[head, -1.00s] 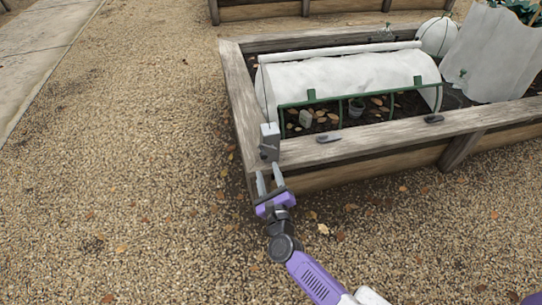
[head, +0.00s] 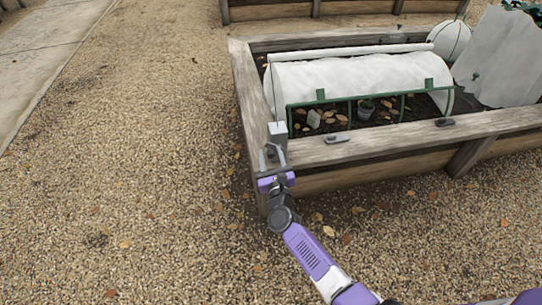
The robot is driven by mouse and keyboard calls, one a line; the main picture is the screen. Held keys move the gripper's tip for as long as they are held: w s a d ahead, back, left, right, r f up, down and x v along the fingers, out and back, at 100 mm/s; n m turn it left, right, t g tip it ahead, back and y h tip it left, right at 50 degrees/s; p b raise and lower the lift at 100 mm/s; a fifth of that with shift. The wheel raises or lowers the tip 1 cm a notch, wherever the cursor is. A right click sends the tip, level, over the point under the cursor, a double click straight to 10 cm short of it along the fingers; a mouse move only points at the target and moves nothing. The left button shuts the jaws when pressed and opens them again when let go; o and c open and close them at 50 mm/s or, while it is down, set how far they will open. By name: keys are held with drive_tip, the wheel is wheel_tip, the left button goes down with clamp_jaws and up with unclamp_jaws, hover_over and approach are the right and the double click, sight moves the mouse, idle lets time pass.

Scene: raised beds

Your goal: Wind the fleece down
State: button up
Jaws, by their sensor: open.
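The white fleece (head: 345,82) is draped over a low hoop tunnel in the raised bed. A white roll (head: 350,53) lies along its top, and the near side above the green frame (head: 368,100) is uncovered. A grey winder box (head: 277,131) stands at the bed's near left corner. A dark part, perhaps its crank, is on its near face, mostly hidden by my gripper. My gripper (head: 271,154) is open, with its fingers at the lower front of the box. I cannot tell whether they touch the dark part or stand around it.
The bed's wooden near rim (head: 400,141) carries two dark clips (head: 338,139). A white ball-shaped cover (head: 449,39) and upright white sheet (head: 500,60) stand right. Open gravel (head: 130,180) lies left.

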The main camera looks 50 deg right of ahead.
drive_tip(key=shift+d, duration=0.1)
clamp_jaws()
drive_tip(key=shift+w+f, duration=0.1)
drive_tip(key=shift+f, duration=0.05)
drive_tip(key=n, duration=0.1)
drive_tip(key=f+n+b, duration=0.1)
drive_tip(key=n, duration=0.1)
drive_tip(key=shift+w+a+f, duration=0.15)
drive_tip(key=shift+a, duration=0.15)
drive_tip(key=s+d+f+n+b, duration=0.2)
drive_tip(key=d+f+n+b, duration=0.1)
drive_tip(key=n, duration=1.1)
drive_tip(key=s+d+f+n+t+y+b, duration=0.1)
drive_tip(key=s+d+f+n+b, duration=0.1)
drive_tip(key=n, duration=1.1)
drive_tip(key=shift+s+d+f+n+b, duration=0.15)
drive_tip(key=shift+d+f+n+b, duration=0.3)
drive_tip(key=shift+d+f, duration=0.2)
